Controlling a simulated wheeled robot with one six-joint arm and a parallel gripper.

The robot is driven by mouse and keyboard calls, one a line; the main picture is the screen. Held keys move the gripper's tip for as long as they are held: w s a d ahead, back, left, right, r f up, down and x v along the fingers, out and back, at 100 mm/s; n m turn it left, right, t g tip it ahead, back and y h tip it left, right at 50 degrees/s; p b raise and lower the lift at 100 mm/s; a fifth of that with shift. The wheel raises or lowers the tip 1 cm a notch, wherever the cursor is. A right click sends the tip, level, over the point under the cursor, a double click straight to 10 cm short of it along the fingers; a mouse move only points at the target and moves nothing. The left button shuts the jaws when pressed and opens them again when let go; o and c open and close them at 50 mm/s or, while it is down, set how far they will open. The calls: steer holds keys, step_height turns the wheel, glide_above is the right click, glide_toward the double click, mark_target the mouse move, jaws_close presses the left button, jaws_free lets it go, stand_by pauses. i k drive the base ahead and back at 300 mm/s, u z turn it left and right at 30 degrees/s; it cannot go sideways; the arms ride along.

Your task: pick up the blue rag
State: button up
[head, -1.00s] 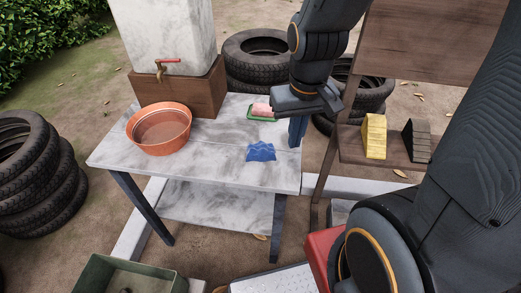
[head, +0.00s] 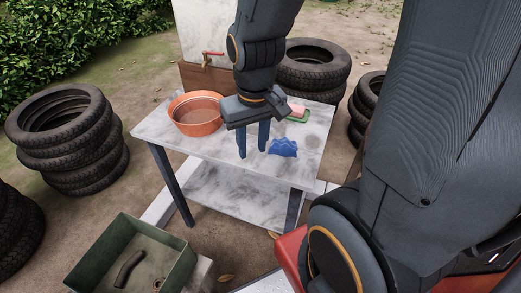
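The blue rag (head: 284,147) lies crumpled on the marble-like table (head: 190,137), near its right front part. My gripper (head: 253,152) points down just left of the rag in the picture. Its two blue fingers are apart with nothing between them. The rag looks clear of the fingers. I cannot tell how high the fingertips are above the tabletop.
An orange basin (head: 196,114) stands left of my gripper. A pink sponge on a green dish (head: 298,113) lies behind the rag. A red tap (head: 212,55) is on the white tank behind. A green bin (head: 130,262) and stacked tires (head: 66,140) flank the table.

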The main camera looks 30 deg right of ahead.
mark_target(283, 148)
steer(key=u, duration=0.1)
steer(key=k, duration=0.95)
steer(key=z, duration=0.45)
steer(key=i, duration=1)
